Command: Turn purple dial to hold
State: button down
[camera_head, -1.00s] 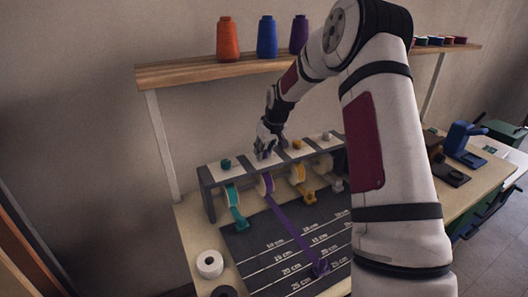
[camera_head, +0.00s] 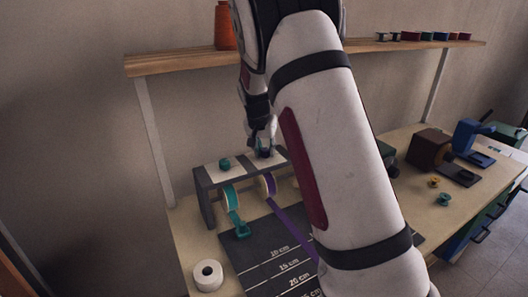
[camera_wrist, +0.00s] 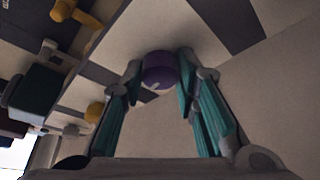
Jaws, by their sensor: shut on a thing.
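The purple dial (camera_wrist: 159,72) sits between the fingertips of my gripper (camera_wrist: 160,78) in the wrist view, with a finger on each side. A pale pointer mark shows on the dial's near edge. In the head view my gripper (camera_head: 262,147) points down at the top of the ribbon rack (camera_head: 207,205), over the purple spool (camera_head: 268,185). The fingers mostly hide the dial there. A purple ribbon (camera_head: 288,226) runs from that spool down the measuring mat (camera_head: 262,262); its far end is behind my arm. I cannot read any hold label.
A teal dial (camera_head: 225,164) stands left of my gripper, above a teal spool (camera_head: 231,197). A yellow dial (camera_wrist: 94,112) shows in the wrist view. A white roll (camera_head: 207,275) stands front left. A wooden shelf (camera_head: 180,66) runs behind.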

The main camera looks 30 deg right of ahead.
jog(key=shift+m, duration=0.6)
jog(key=shift+g, duration=0.3)
jog(key=c, duration=1.2)
grip_release()
jog(key=shift+c, duration=0.2)
jog(key=shift+a+r, duration=0.15)
jog(key=shift+r, duration=0.15)
jog(key=s+a, duration=0.7)
jog(key=a, duration=0.2)
jog(key=shift+s+a+r, duration=0.15)
jog(key=shift+a+r, duration=0.05)
jog(key=shift+a, duration=0.2)
